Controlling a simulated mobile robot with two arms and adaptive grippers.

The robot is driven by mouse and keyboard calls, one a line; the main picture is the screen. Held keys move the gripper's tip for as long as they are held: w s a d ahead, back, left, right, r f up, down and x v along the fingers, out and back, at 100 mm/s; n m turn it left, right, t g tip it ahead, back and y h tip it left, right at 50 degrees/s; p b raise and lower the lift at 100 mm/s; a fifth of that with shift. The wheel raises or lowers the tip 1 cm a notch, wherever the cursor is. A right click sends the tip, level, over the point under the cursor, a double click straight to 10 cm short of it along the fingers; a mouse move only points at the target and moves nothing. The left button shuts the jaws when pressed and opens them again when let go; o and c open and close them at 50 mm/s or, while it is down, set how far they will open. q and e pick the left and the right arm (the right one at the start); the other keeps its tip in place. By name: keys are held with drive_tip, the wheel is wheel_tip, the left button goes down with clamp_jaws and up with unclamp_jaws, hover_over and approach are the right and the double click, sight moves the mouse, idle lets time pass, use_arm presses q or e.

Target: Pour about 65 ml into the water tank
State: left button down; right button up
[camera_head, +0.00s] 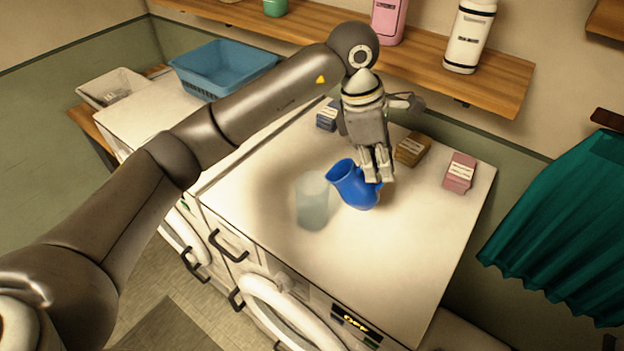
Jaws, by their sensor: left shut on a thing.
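My left gripper (377,176) reaches down over the white machine top (390,255) and is shut on a blue jug (350,186). The jug is tilted, with its open mouth toward the upper left. A pale, translucent container (313,202), which looks like the water tank, stands upright just left of the jug. I cannot tell whether the jug's mouth is over the tank's opening. No stream of liquid is visible, and the levels inside cannot be read. My right gripper is not in view.
Small boxes, blue (327,115), brown (412,149) and pink (460,173), stand along the back of the machine top. A wooden shelf (500,82) with bottles hangs above. A blue basket (222,68) is at the back left. The front right of the top is clear.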

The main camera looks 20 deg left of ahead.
use_arm(q)
drive_tip(key=shift+a+r+h, duration=0.5)
drive_tip(key=shift+r+h, duration=0.05)
drive_tip(key=shift+h, duration=0.15)
drive_tip(key=shift+a+r+h, duration=0.55)
drive_tip(key=shift+r+h, duration=0.2)
drive_tip(key=shift+h, duration=0.25)
drive_tip(key=shift+a+r+h, duration=0.2)
drive_tip(key=shift+h, duration=0.2)
drive_tip(key=shift+s+a+r+h, duration=0.1)
drive_tip(key=shift+a+r+h, duration=0.1)
drive_tip(key=shift+h, duration=0.1)
drive_tip(key=shift+a+r+h, duration=0.15)
drive_tip(key=shift+a+h, duration=0.1)
drive_tip(key=shift+h, duration=0.05)
drive_tip(key=shift+a+r+h, duration=0.3)
drive_tip(key=shift+a+h, duration=0.1)
drive_tip(key=shift+a+p, duration=0.1)
drive_tip(key=shift+p, duration=0.2)
drive_tip(key=shift+a+t+h+b, duration=0.3)
drive_tip(key=shift+a+b, duration=0.1)
drive_tip(key=shift+b, duration=0.2)
drive_tip(key=shift+s+a+r+h+b, duration=0.1)
drive_tip(key=shift+a+r+h+b, duration=0.1)
drive_tip(key=shift+a+h+b, duration=0.25)
